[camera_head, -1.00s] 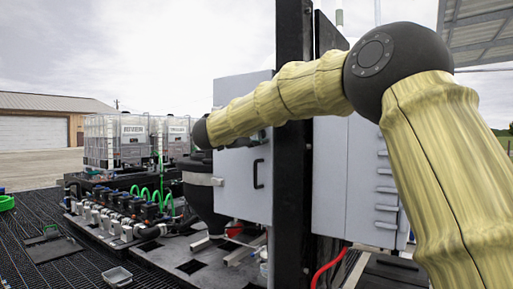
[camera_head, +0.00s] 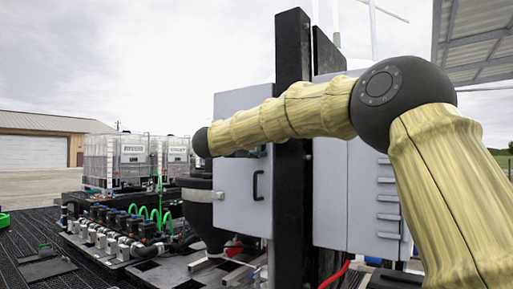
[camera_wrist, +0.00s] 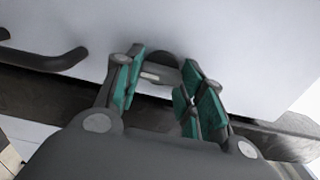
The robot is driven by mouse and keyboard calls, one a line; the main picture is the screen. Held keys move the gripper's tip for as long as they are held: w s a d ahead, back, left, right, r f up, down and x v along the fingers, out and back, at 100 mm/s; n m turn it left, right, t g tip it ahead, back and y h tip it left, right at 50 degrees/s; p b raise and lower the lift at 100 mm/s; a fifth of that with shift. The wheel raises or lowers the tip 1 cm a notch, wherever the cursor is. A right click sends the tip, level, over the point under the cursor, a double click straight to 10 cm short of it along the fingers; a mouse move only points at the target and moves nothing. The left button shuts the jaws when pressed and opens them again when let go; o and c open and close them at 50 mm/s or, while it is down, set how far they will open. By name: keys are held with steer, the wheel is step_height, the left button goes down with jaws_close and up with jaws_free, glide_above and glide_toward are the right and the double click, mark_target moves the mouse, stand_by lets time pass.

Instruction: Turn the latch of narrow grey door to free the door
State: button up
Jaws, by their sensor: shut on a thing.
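The narrow grey door (camera_head: 232,190) stands upright beside a black post in the head view and looks closed. Its black bar handle (camera_head: 258,186) is on its face, and part of that handle shows at the left of the wrist view (camera_wrist: 45,62). The dark latch (camera_wrist: 165,75) lies between my fingers, close against the pale door face. My gripper (camera_wrist: 163,66) has green pads and is shut on the latch. In the head view my arm crosses the door's upper part and hides the latch and most of the gripper.
The black post (camera_head: 293,90) rises right of the door, with another grey cabinet (camera_head: 345,190) beyond it. A dark hopper (camera_head: 205,215) stands left of the door. Pumps with green hoses (camera_head: 150,215) and white caged tanks (camera_head: 120,158) are farther left.

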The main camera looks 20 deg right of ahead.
steer(key=o, duration=1)
steer(key=v, duration=1.1)
steer(key=shift+s+a, duration=0.3)
